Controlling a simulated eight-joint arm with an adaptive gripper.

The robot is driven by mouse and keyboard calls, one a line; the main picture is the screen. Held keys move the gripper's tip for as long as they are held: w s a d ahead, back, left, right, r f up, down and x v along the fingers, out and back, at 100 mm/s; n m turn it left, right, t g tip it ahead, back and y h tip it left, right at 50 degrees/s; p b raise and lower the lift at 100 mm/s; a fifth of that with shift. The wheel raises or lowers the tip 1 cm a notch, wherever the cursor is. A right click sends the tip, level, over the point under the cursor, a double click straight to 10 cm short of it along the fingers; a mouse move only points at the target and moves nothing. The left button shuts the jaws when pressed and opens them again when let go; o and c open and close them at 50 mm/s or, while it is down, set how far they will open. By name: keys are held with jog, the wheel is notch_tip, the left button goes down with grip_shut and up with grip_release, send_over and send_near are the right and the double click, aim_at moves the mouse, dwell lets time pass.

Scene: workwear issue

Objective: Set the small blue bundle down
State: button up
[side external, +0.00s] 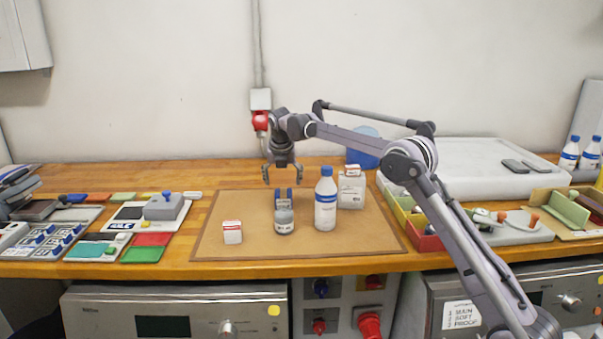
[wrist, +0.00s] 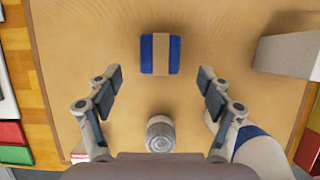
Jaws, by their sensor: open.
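The small blue bundle (wrist: 147,54) has a tan band around its middle. In the wrist view it lies on the brown mat (wrist: 215,35), ahead of the gap between my fingers. In the side view the bundle (side external: 278,193) shows behind the grey jar, which hides its lower part. My gripper (wrist: 160,90) is open, with nothing between its fingers. In the side view my gripper (side external: 282,179) points down above the bundle and looks apart from it.
A grey jar (side external: 284,219), a white bottle with a blue cap (side external: 326,208), a white carton (side external: 351,190) and a small red-topped box (side external: 232,236) stand on the mat. Coloured bins (side external: 428,241) stand to the right.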

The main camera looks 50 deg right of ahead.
jog(key=shift+v, duration=2.65)
jog(key=s+a+r+m+t+y, duration=0.1)
jog(key=s+a+r+m, duration=0.2)
jog(key=s+a+m, duration=0.4)
jog(key=s+a+r+m+t+y, duration=0.1)
jog(key=s+a+r+m, duration=0.15)
jog(key=s+m, duration=0.5)
jog(key=s+a+f+m, duration=0.2)
jog(key=s+f+m, duration=0.1)
jog(key=s, duration=0.4)
jog(key=s+a+f+m+t+y, duration=0.1)
jog(key=s+a+f+m, duration=0.2)
jog(key=s, duration=0.4)
jog(key=s+a+f+m+t, duration=0.1)
jog(key=s+a+f+m, duration=0.2)
jog(key=s+f+m, duration=0.2)
jog(key=shift+s+m, duration=0.65)
jog(key=shift+s, duration=0.55)
